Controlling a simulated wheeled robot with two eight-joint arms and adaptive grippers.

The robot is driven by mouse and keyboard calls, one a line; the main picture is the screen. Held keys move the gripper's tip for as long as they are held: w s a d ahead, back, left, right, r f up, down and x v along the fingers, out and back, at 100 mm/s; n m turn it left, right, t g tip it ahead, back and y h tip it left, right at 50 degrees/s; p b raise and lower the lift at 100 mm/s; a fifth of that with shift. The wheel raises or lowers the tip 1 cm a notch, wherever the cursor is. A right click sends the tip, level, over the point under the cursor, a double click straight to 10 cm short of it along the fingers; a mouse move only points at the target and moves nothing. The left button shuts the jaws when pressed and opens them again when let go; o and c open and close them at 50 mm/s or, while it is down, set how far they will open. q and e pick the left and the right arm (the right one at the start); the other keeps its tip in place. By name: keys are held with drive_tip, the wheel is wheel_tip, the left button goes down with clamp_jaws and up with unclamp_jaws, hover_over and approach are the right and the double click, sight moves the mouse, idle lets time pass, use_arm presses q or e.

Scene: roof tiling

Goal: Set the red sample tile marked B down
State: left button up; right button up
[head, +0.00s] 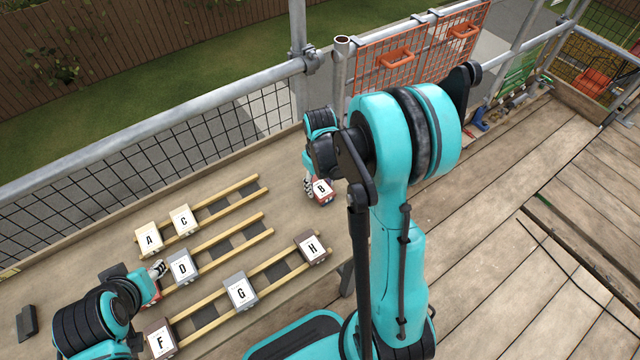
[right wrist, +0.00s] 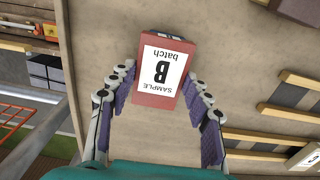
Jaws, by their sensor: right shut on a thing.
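The red sample tile marked B (head: 321,190) is in my right gripper (head: 312,186), over the bench to the right of the batten rows. In the right wrist view, the tile (right wrist: 162,72) sits between the two fingers, its white label reading "SAMPLE B batch" upside down. I cannot tell whether its underside touches the bench. My left gripper (head: 156,270) is at the lower left, beside the tile marked D (head: 182,266). Its fingertips are small and partly hidden, so I cannot tell whether they are open or shut.
Tiles A (head: 149,239), C (head: 184,220), F (head: 160,340), G (head: 240,291) and H (head: 311,248) lie on wooden battens on the bench (head: 290,212). A dark block (head: 26,322) lies at the far left. Scaffold rails and an orange mesh panel (head: 400,60) stand behind.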

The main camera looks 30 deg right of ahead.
sight(320, 187)
drive_tip(key=o, duration=1.3)
drive_tip(key=shift+f, duration=0.1)
wheel_tip(320, 187, up, 11)
drive_tip(key=p, duration=0.4)
drive_tip(key=s+a+r+t, duration=0.2)
drive_tip(key=s+a+r, duration=0.1)
drive_tip(key=s+a+r+t, duration=0.2)
drive_tip(key=s+a+r, duration=0.1)
drive_tip(key=s+a, duration=0.1)
drive_tip(key=s+a+r+m+t, duration=0.1)
drive_tip(key=s+a+r+t, duration=0.2)
drive_tip(key=s+r, duration=0.1)
drive_tip(key=shift+a, duration=0.3)
